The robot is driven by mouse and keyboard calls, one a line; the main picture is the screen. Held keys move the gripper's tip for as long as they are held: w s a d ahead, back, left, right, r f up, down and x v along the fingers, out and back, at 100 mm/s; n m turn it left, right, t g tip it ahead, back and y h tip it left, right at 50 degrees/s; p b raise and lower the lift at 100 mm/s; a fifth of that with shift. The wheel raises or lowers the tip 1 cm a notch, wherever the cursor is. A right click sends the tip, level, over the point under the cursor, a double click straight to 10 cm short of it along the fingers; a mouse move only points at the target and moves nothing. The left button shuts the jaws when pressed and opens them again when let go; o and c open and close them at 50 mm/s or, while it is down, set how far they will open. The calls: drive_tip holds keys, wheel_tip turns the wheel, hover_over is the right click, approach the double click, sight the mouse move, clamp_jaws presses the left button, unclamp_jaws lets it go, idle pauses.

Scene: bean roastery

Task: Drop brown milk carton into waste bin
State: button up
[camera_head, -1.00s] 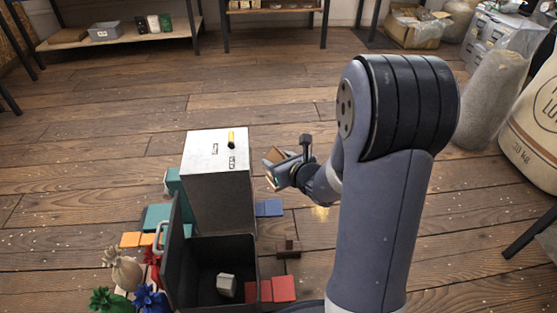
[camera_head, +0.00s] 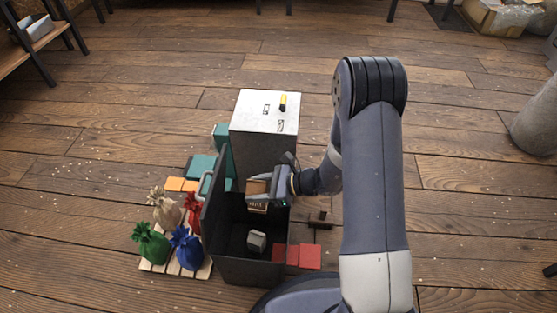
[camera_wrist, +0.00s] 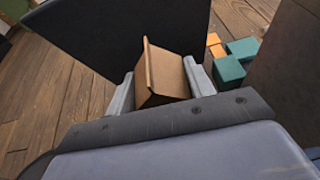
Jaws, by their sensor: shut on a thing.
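The brown milk carton (camera_head: 257,187) is held between the fingers of my gripper (camera_head: 262,196). In the wrist view the carton (camera_wrist: 163,74) sits tilted between the two grey fingers, its ridged edge up. The open dark box that looks like the waste bin (camera_head: 236,268) stands in front of the white-topped cabinet, with its lid (camera_head: 214,190) raised on the left. The carton appears over the rear part of its opening; its exact height is unclear. A small grey carton (camera_head: 257,241) lies inside the bin. The raised panel (camera_wrist: 110,35) fills the upper left of the wrist view.
The white-topped cabinet (camera_head: 265,110) stands right behind the bin. Green (camera_head: 150,243), blue (camera_head: 187,247), red and tan sacks stand on a slatted pallet at left.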

sight(256, 212)
drive_tip(key=shift+s+a+f+n+g, duration=0.25)
drive_tip(key=shift+s+f+n+g, duration=0.1)
drive_tip(key=shift+s, duration=0.1)
drive_tip(key=shift+s+a+f+n+g, duration=0.25)
drive_tip(key=shift+s+g, duration=0.1)
drive_tip(key=shift+s, duration=0.1)
drive_tip(key=shift+s+f, duration=0.1)
drive_tip(key=shift+f, duration=0.1)
drive_tip(key=shift+f+b, duration=2.05)
drive_tip(key=shift+f, duration=0.8)
drive_tip(key=o, duration=1)
drive_tip(key=shift+o, duration=0.2)
drive_tip(key=p+v, duration=0.3)
drive_tip(key=v, duration=0.7)
drive_tip(key=shift+d, duration=0.4)
drive_tip(key=shift+a, duration=0.1)
